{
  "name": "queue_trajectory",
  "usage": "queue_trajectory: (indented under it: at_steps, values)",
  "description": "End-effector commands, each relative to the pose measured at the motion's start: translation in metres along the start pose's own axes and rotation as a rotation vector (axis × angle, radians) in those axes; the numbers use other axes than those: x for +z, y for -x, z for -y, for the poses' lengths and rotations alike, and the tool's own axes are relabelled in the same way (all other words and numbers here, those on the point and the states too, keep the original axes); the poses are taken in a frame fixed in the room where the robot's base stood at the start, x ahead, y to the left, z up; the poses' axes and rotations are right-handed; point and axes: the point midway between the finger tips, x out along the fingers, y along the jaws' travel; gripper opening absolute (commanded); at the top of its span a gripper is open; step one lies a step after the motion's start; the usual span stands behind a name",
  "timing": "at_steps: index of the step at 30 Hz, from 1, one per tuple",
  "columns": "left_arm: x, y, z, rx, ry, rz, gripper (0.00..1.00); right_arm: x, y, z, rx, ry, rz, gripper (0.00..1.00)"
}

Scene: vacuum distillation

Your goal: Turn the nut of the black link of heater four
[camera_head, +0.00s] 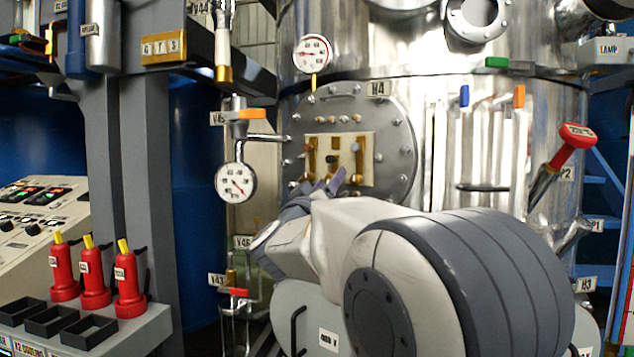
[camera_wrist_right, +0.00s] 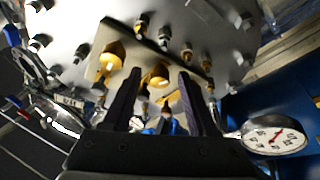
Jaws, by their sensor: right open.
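Heater four is the round bolted flange (camera_head: 392,120) under the H4 label in the head view. A dark link (camera_head: 331,162) shows in the middle of the plate, with an orange-brown one at left and a bluish one at right. My right gripper (camera_head: 322,184) is open just in front of the plate's lower part. In the right wrist view its two dark fingers (camera_wrist_right: 158,92) point at brass fittings (camera_wrist_right: 157,75) and hold nothing. Which nut lies between them I cannot tell. My left gripper is not in view.
A pressure gauge (camera_head: 236,183) hangs left of the flange; a gauge also shows in the right wrist view (camera_wrist_right: 274,135). Another gauge (camera_head: 313,54) sits above. A red-handled part (camera_head: 575,137) sticks out at right.

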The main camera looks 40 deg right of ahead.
Motion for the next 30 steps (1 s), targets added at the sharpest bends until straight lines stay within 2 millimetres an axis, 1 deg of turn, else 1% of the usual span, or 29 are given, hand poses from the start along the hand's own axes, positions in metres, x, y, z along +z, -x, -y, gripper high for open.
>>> queue_trajectory:
  at_steps: [2,5,6,7,14,20,26,30]
  values:
    - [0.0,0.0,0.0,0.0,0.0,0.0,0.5,0.0,0.0,0.0,0.0,0.0,0.0,0.58]
    - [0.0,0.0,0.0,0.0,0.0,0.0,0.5,0.0,0.0,0.0,0.0,0.0,0.0,0.24]
    - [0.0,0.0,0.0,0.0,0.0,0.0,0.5,0.0,0.0,0.0,0.0,-0.001,0.0,0.09]
    - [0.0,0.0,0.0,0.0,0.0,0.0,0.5,0.0,0.0,0.0,0.0,-0.001,0.0,0.0]
    - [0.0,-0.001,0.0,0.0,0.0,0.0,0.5,0.0,0.001,0.0,0.002,-0.007,0.0,0.0]
    - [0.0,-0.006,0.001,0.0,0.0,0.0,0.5,0.001,0.001,0.002,0.022,-0.056,0.0,0.0]
    - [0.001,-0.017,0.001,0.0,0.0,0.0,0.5,0.002,0.002,0.004,0.07,-0.172,-0.001,0.0]
    - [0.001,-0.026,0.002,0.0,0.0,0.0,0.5,0.002,0.002,0.005,0.117,-0.286,-0.001,0.0]
